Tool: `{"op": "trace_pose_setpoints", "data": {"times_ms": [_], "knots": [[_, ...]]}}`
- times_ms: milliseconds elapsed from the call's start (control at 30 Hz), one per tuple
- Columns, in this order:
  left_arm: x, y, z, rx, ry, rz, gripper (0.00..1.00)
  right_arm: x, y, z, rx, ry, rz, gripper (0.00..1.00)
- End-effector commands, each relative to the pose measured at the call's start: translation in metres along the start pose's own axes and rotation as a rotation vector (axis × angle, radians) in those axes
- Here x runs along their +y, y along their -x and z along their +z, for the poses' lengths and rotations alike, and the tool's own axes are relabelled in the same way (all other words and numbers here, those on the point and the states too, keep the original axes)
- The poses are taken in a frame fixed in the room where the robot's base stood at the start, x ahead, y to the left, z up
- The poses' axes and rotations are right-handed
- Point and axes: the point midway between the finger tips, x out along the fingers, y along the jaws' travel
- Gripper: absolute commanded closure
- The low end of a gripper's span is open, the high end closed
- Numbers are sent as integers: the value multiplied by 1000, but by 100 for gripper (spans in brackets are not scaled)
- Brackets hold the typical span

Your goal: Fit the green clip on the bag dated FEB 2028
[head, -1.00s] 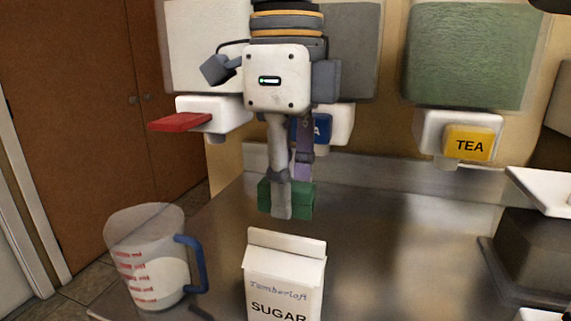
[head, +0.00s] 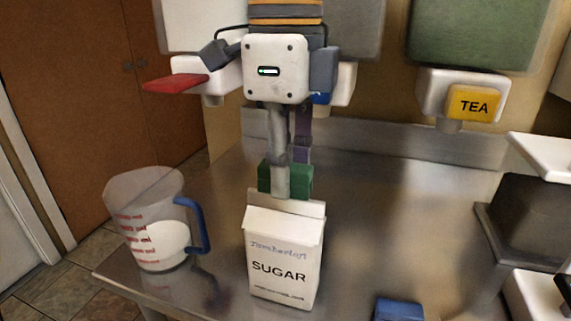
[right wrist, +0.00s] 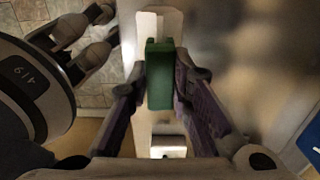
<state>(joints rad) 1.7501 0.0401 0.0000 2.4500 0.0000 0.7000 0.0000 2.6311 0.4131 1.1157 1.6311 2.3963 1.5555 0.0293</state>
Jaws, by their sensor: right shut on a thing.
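My right gripper (head: 283,185) points down and is shut on the green clip (head: 267,180). The clip is just above, or just behind, the top flap of a white bag (head: 284,255) marked "Tamberloft SUGAR". I cannot tell whether they touch. The bag stands upright on the steel counter. Its small bottom print is too small to read, so I see no FEB 2028 date. In the right wrist view the green clip (right wrist: 160,75) sits between the two fingers, with white surfaces beyond it.
A measuring jug (head: 150,222) with a blue handle stands left of the bag, near the counter's left edge. A blue object (head: 399,309) lies at the front right. Dispensers with a red lever (head: 175,82) and a yellow TEA label (head: 474,105) are behind. The counter (head: 390,220) right of the bag is clear.

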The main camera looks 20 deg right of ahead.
Motion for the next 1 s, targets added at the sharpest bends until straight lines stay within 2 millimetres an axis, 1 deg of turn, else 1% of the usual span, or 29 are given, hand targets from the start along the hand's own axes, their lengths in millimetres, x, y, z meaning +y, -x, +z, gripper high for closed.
{"op": "trace_pose_setpoints", "data": {"times_ms": [600, 1000], "knots": [[0, 0, 0, 0, 0, 0, 60, 0, -1, 0, 0, 0, 0, 94], [0, 0, 0, 0, 0, 0, 60, 0, -10, 0, 0, 0, 0, 94]]}}
